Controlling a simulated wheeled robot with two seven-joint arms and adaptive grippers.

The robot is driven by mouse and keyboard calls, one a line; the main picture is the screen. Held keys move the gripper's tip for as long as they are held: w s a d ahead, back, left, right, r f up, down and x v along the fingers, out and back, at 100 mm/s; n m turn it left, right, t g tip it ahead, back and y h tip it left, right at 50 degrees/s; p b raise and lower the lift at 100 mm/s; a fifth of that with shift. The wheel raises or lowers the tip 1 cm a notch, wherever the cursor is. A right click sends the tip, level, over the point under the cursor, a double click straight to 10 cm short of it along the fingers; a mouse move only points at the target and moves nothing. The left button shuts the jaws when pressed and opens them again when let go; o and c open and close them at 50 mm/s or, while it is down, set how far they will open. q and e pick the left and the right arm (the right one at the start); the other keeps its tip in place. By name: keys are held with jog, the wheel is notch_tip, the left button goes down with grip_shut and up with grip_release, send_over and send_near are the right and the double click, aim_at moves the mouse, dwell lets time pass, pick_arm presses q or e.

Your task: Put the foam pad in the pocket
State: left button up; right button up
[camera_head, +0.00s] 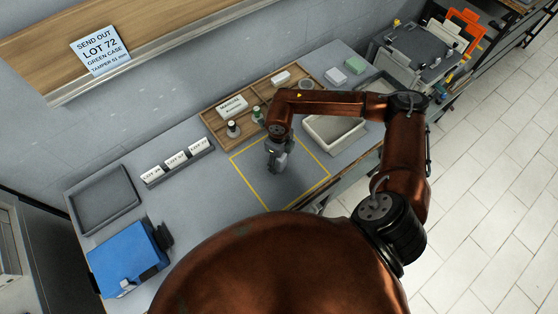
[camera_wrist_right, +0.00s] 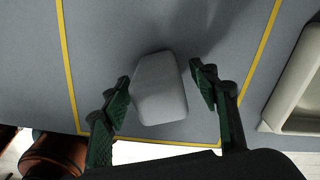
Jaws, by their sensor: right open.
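My right gripper (camera_head: 275,163) reaches down over the yellow-taped square in the head view. In the right wrist view its two green-padded fingers (camera_wrist_right: 160,78) are spread apart. A pale grey block (camera_wrist_right: 160,98) lies on the grey surface between them, with visible gaps on both sides; I cannot tell for sure whether it is the foam pad. A pale block (camera_head: 335,75) and a light green block (camera_head: 355,65) lie at the back of the bench. I cannot tell which opening is the pocket. My left gripper is not in view.
A wooden divided tray (camera_head: 214,118) with small items stands behind the taped area. A pale bin (camera_head: 350,141) stands to its right. A blue case (camera_head: 127,259), an empty grey tray (camera_head: 103,199) and a row of lot labels (camera_head: 177,163) lie left.

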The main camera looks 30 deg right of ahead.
jog(key=c, duration=1.1)
jog(key=shift+c, duration=0.2)
jog(key=shift+r, duration=0.1)
